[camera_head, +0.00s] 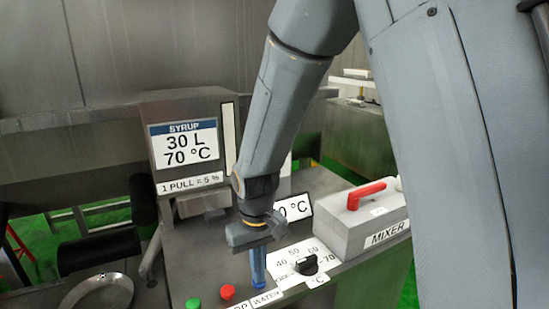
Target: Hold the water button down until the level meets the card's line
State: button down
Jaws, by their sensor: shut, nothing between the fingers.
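My gripper (258,276) points down over the control panel, its fingers shut and empty. Its tips are at the blue water button (262,288), just behind the WATER label (267,297). The fingers hide part of the button, and I cannot tell whether it is pressed in. The card (184,143) on the grey box reads SYRUP, 30 L, 70 °C. A tall pale strip (228,138) stands right of the card, partly behind my arm. I cannot make out a level or a line on it.
A green button (193,303) and a red button (228,292) sit left of my gripper. A black temperature knob (306,265) is close on its right. The MIXER box (360,222) with a red lever (366,194) stands farther right. A metal pan (98,292) is at lower left.

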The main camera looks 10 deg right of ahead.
notch_tip(320, 180, up, 13)
jog(key=shift+r, duration=0.2)
dwell(0.4)
jog(key=s+d+f+m, duration=0.1)
jog(key=s+d+f, duration=0.3)
jog(key=d, duration=0.2)
jog(key=s+d+f+m+t, duration=0.1)
jog(key=s+d+f+m, duration=0.1)
jog(key=s+d+f, duration=0.2)
jog(key=d, duration=0.2)
jog(key=shift+d+f, duration=0.4)
